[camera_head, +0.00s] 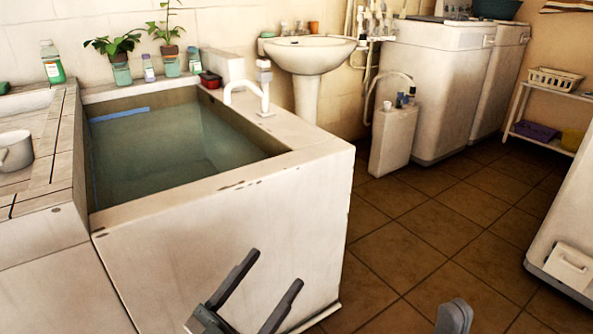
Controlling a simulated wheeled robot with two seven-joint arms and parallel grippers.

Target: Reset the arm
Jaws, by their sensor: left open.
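A grey piece of my right gripper (455,316) shows at the bottom edge, over the tiled floor. Most of it is cut off, so its jaws cannot be read. The right arm itself is out of view.
A mug (14,150) is at the left. A pedestal sink (307,58) and washing machines (425,90) stand behind. Brown floor (430,230) is clear at right.

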